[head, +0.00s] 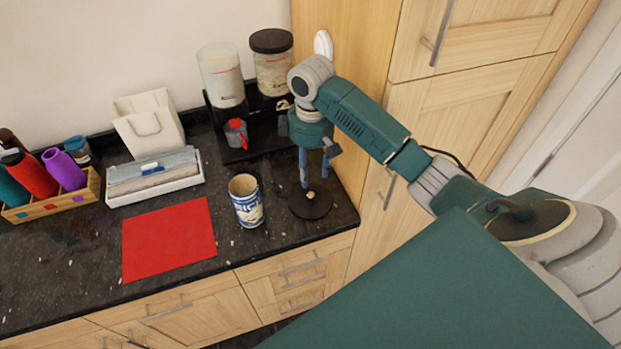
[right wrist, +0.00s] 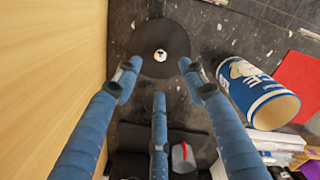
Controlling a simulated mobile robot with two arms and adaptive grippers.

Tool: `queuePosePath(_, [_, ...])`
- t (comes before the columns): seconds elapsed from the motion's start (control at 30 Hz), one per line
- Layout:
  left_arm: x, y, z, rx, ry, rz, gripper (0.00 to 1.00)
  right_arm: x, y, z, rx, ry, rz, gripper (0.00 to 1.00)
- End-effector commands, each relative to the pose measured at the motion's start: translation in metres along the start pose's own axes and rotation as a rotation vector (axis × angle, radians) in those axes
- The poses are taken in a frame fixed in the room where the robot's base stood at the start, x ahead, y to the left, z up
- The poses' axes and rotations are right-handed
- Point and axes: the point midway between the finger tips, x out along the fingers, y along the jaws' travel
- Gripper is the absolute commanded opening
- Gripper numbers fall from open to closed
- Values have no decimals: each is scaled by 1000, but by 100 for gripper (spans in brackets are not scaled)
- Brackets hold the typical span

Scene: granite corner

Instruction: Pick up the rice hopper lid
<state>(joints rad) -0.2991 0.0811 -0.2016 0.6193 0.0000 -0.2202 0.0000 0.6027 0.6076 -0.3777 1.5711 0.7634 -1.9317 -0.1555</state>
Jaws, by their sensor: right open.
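The rice hopper lid (head: 313,209) is a flat black disc with a small pale knob, lying on the dark counter near its right end. It also shows in the right wrist view (right wrist: 151,36), knob up. My right gripper (head: 315,178) points down just above the lid, with its blue fingers spread and nothing between them. In the right wrist view the fingertips (right wrist: 160,80) are apart around the near side of the knob. I cannot tell whether any finger touches the lid. A clear hopper (head: 221,78) with pale contents stands without a lid at the back.
A second hopper (head: 273,75) has a black lid on. A blue-and-white can (head: 246,211) stands just left of the lid. A red mat (head: 168,239), a white tray (head: 112,200) and a bottle crate (head: 50,205) lie further left. A tall wooden cabinet (head: 340,90) closes off the right.

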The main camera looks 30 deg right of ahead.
Motion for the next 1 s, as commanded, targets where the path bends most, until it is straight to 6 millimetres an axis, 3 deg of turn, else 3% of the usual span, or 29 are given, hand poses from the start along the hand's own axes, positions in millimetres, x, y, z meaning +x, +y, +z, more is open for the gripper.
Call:
queuePosePath(0.2, [0, 1, 0, 0, 1, 2, 96, 36, -1, 1, 0, -5, -3, 42])
queuePosePath(0.47, [0, 1, -1, 0, 1, 2, 96, 58, -1, 0, -1, -3, -2, 42])
queuePosePath(0.7, [0, 1, -1, -1, 1, 1, 96, 93, 1, -3, -1, -3, -2, 42])
queuePosePath(1.0, [0, 1, -1, -3, 1, 1, 96, 101, 1, -3, -1, -1, 1, 42])
